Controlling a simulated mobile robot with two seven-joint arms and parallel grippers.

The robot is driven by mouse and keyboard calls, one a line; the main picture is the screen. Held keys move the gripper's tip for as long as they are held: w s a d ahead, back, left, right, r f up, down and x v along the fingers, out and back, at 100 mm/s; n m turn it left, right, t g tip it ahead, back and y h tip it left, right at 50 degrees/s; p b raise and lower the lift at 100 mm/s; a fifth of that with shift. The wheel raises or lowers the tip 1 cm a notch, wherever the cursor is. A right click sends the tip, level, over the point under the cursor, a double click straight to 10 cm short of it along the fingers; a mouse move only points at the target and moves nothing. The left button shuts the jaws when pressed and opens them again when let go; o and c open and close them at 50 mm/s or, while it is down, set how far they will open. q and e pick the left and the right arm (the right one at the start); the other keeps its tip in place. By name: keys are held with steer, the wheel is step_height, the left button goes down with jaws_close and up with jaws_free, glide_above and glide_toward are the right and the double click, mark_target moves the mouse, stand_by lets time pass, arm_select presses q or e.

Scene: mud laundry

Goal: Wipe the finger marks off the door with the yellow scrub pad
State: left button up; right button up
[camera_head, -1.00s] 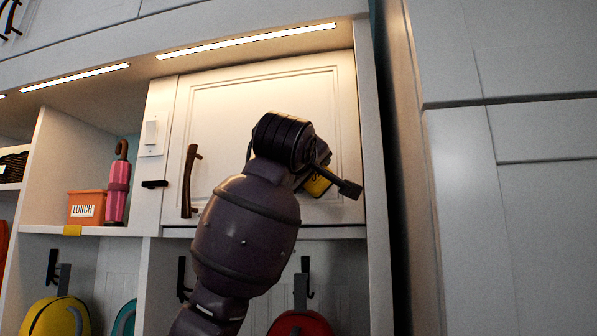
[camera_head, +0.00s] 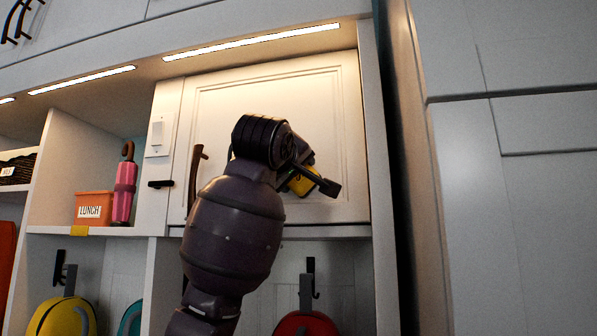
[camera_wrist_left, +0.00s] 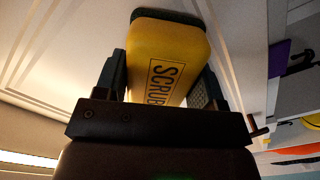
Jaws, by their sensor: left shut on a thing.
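The cream panelled door (camera_head: 335,110) is closed, with a dark handle (camera_head: 195,178) on its left side. My left gripper (camera_head: 306,180) is in front of the door's lower middle, partly hidden by its own wrist. It is shut on the yellow scrub pad (camera_head: 301,187). In the left wrist view the pad (camera_wrist_left: 165,50), lettered "SCRUB", sits between both fingers with its dark scrubbing side toward the door (camera_wrist_left: 60,50). I cannot tell whether the pad touches the door. No finger marks can be made out; my arm hides part of the panel. My right gripper is not in view.
Left of the door are a light switch (camera_head: 157,134), a dark hook (camera_head: 160,184), an orange "LUNCH" bin (camera_head: 93,208) and a pink umbrella (camera_head: 123,192). Bags hang below, including a yellow one (camera_head: 62,318). A tall cabinet (camera_head: 500,200) stands at the right.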

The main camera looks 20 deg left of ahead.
mark_target(317, 161)
arm_select(q)
steer(key=shift+a, duration=5.3)
steer(key=d+r, duration=0.1)
steer(key=d, duration=0.1)
steer(key=d+r+p, duration=0.1)
steer(key=d, duration=0.1)
steer(key=shift+s+r, duration=0.15)
steer(key=shift+r, duration=0.05)
steer(key=shift+w+d, duration=0.2)
steer(key=shift+d, duration=2.5)
steer(key=shift+w+d, duration=0.15)
steer(key=shift+d, duration=2.5)
steer(key=shift+a, duration=0.15)
steer(key=shift+s+a+b, duration=0.2)
steer(key=shift+a+b, duration=0.25)
steer(key=shift+a, duration=2.15)
steer(key=shift+s+a, duration=0.15)
steer(key=shift+a, duration=2.65)
